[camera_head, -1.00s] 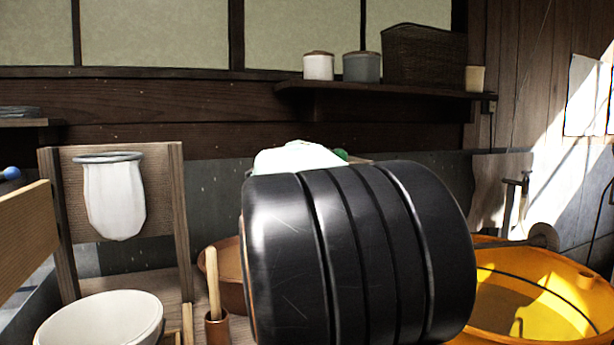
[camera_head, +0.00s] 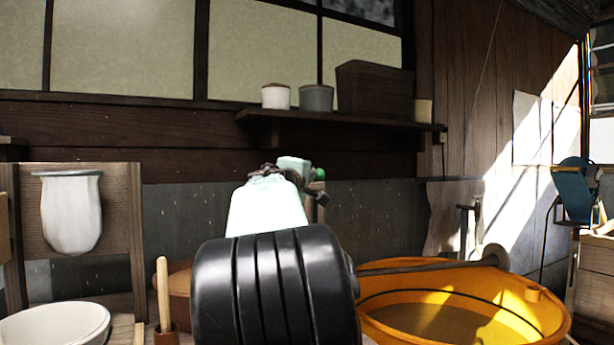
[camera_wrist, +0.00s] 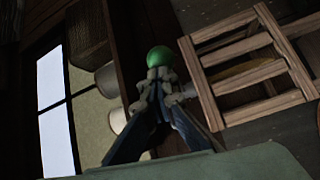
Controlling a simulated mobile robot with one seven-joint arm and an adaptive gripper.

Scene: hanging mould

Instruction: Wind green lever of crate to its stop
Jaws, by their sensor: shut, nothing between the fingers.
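A round green knob (camera_wrist: 160,58), which looks like the end of the green lever, sits just beyond the fingertips of my gripper (camera_wrist: 160,76) in the wrist view. My gripper is shut and empty; I cannot tell whether its tips touch the knob. A slatted wooden crate (camera_wrist: 204,88) is to the right of the knob in that view. In the head view the green knob (camera_head: 319,174) shows small beside my gripper (camera_head: 307,182), over a strip of wood. The lever's arm and most of the crate are hidden behind my arm there.
A large yellow tub (camera_head: 545,310) stands at the right. A white bowl (camera_head: 60,322) and a wooden frame with a hanging white cloth bag (camera_head: 70,215) are at the left. A wall shelf (camera_head: 340,119) holds two jars and a dark basket.

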